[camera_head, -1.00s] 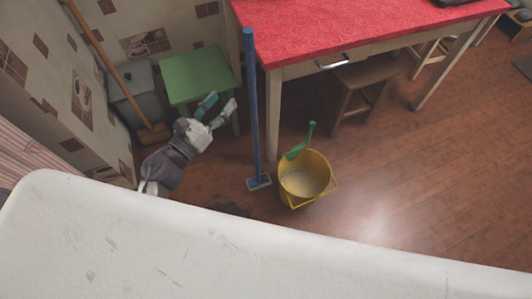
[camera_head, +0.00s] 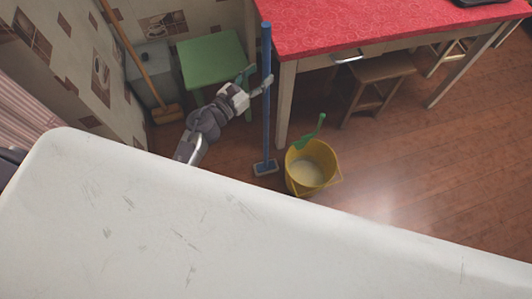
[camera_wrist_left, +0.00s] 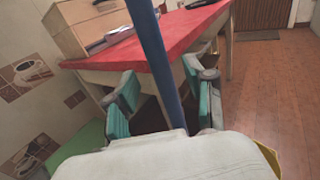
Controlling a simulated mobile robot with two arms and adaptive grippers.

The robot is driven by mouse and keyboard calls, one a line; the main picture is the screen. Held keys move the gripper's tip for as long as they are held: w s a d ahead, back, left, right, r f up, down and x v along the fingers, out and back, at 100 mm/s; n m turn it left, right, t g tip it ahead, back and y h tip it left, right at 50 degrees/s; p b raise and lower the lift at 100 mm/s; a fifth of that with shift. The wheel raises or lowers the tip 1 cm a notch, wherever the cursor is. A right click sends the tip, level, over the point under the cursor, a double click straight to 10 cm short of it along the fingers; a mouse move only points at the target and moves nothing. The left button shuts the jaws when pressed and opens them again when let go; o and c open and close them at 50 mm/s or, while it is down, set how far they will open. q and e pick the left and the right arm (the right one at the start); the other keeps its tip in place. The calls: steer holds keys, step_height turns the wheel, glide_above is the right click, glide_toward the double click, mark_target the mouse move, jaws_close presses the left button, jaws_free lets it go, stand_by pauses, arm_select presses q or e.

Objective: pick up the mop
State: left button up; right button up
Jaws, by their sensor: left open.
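The mop has a long blue pole (camera_head: 266,100) and a small flat head (camera_head: 265,168) on the floor. It stands upright beside the red-topped table. My left gripper (camera_head: 258,80) is open at the upper half of the pole, with its fingers close to it. In the left wrist view the pole (camera_wrist_left: 157,55) runs between the two teal finger pads of the gripper (camera_wrist_left: 163,105). I cannot tell whether either pad touches it. My right gripper is not in view.
A yellow bucket (camera_head: 327,158) with a green handle stands right of the mop head. A red-topped table (camera_head: 350,25), a stool (camera_head: 375,72), a green stool (camera_head: 210,58) and a broom (camera_head: 140,60) surround it. My white body fills the foreground.

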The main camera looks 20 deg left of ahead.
mark_target(263, 72)
arm_select(q)
steer(key=x, duration=0.3)
steer(key=shift+w+d+f, duration=0.15)
steer(key=shift+w+f, duration=0.05)
steer(key=shift+w, duration=0.15)
steer(key=shift+s, duration=0.1)
jaws_close()
steer(key=shift+r, duration=0.15)
